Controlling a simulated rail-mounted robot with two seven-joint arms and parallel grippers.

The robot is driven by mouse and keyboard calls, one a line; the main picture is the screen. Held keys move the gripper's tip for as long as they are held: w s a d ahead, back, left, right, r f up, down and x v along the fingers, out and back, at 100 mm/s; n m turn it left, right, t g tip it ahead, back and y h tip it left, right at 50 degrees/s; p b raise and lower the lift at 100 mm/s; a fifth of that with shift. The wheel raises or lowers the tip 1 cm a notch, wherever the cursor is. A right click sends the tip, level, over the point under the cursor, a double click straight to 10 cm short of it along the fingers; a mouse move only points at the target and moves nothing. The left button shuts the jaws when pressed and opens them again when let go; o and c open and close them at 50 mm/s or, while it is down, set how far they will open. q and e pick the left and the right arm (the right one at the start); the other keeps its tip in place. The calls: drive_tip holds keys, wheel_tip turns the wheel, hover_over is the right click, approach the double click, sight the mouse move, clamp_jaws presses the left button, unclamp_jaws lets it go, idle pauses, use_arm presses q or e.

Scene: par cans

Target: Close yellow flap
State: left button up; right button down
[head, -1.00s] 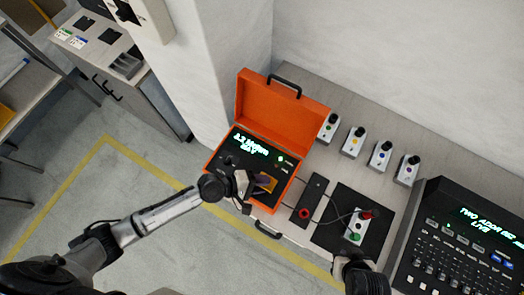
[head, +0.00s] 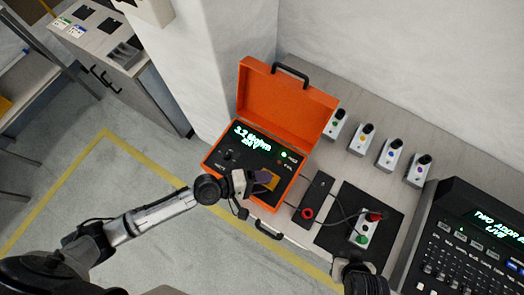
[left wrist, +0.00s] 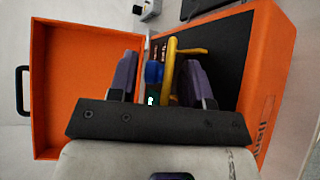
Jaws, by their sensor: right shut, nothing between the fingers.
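The yellow flap (head: 270,180) is on the front right of the orange case's black panel. In the left wrist view the flap (left wrist: 170,72) shows nearly edge-on, standing up from the panel, beside a blue part (left wrist: 154,73). My left gripper (head: 258,180) is at the flap. Its purple fingers (left wrist: 161,78) are spread, with the flap and the blue part between them; the flap is nearer the right finger. I cannot tell if they touch. My right gripper (head: 354,266) is shut and empty at the bottom of the head view, near the small control box.
The orange case (head: 288,103) stands with its lid up. A black mat (head: 345,217) holds a control box (head: 364,231) with cabled probes. Several small boxes (head: 362,140) line the back. A black console (head: 465,245) is at the right.

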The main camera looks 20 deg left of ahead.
use_arm(q)
drive_tip(key=shift+s+f, duration=0.1)
drive_tip(key=shift+f, duration=0.05)
use_arm(e)
drive_tip(key=shift+s, duration=0.1)
use_arm(q)
drive_tip(key=shift+s+a, duration=0.25)
drive_tip(key=shift+a, duration=0.25)
use_arm(e)
drive_tip(key=shift+f+b, duration=2.7)
use_arm(q)
drive_tip(key=v, duration=1.2)
drive_tip(key=shift+a+r, duration=0.3)
drive_tip(key=shift+r, duration=0.05)
use_arm(e)
drive_tip(key=shift+d, duration=0.15)
